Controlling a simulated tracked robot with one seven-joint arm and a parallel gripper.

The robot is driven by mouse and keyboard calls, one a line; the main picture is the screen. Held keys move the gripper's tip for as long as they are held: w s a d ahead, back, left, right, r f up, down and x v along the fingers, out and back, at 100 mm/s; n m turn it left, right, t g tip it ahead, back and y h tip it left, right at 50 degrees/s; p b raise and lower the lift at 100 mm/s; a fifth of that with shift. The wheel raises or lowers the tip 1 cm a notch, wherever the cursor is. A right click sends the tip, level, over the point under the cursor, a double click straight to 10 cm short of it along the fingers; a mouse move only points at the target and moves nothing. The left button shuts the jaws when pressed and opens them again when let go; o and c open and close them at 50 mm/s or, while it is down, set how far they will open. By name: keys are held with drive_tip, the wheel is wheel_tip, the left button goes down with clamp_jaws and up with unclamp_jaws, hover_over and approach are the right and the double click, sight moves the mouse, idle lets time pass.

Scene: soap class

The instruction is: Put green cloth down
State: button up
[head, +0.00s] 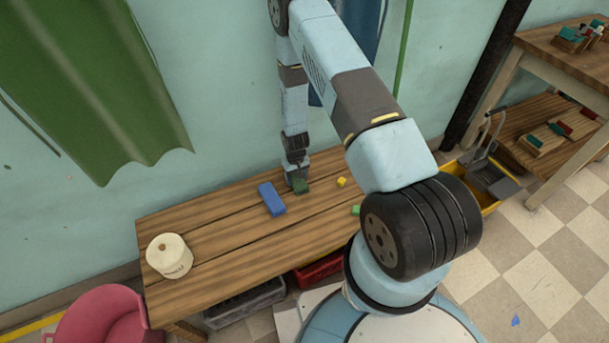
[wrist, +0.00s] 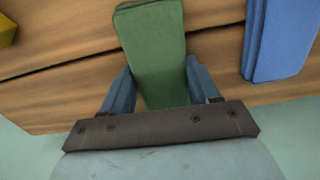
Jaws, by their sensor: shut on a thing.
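The green cloth (wrist: 156,50) is a folded, block-like piece held between the two fingers of my gripper (wrist: 158,88) in the wrist view. In the head view the green cloth (head: 300,187) shows at the tip of my gripper (head: 295,178), which points down at the back of the wooden table (head: 225,245). My gripper is shut on the cloth. The cloth is at or very close to the tabletop; I cannot tell whether it touches. A blue folded cloth (head: 271,199) lies just left of it in the head view, and at the right in the wrist view (wrist: 282,40).
A small yellow block (head: 341,182) lies right of the gripper. A green item (head: 355,210) is partly hidden by my arm. The table between canister and blue cloth is clear. The wall is close behind.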

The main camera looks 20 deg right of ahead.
drive_tip(key=shift+f, duration=0.15)
drive_tip(key=o, duration=1.1)
drive_tip(key=shift+w+d+r, duration=0.1)
drive_tip(key=shift+w+r, duration=0.05)
drive_tip(key=shift+r, duration=1.75)
drive_tip(key=shift+w+d+r, duration=0.1)
drive_tip(key=shift+r, duration=1.8)
